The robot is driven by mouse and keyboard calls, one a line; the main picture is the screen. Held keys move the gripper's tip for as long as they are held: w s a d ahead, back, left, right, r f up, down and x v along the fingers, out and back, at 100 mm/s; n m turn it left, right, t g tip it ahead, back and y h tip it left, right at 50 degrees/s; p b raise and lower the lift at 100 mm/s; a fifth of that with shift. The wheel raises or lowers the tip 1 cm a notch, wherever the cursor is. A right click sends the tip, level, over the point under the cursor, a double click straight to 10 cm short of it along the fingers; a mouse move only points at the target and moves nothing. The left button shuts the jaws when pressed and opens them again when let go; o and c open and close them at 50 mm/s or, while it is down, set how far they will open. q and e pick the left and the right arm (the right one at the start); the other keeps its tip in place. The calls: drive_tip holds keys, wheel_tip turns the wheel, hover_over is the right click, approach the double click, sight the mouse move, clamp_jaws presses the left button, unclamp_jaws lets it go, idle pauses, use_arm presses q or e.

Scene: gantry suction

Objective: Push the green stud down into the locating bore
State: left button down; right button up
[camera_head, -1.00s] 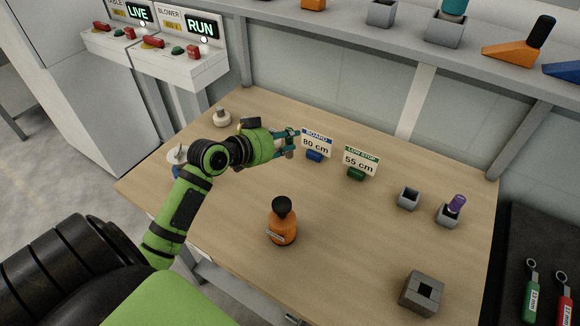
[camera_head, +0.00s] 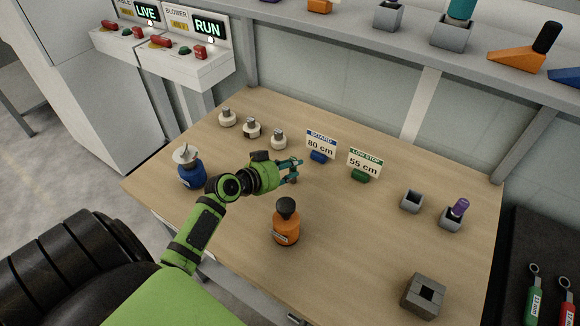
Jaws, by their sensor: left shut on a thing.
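My left gripper (camera_head: 290,171) is above the middle of the wooden table, left of the two sign cards. It is shut on a small teal-green piece, which looks like the green stud; fingers and piece are hard to tell apart at this size. A grey block with a square dark opening (camera_head: 423,296) sits at the table's front right, well apart from the gripper; it may hold the locating bore. My right gripper is not in view.
An orange bottle (camera_head: 286,226) stands just below the gripper, a blue bottle (camera_head: 190,168) to its left. Several pale knobs (camera_head: 279,139) stand behind. An empty grey holder (camera_head: 411,201) and a purple stud (camera_head: 460,207) in another holder are at right. Table between is clear.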

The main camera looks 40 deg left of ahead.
use_arm(q)
drive_tip(key=shift+f, duration=0.15)
drive_tip(key=c, duration=0.9)
unclamp_jaws()
drive_tip(key=shift+c, duration=0.2)
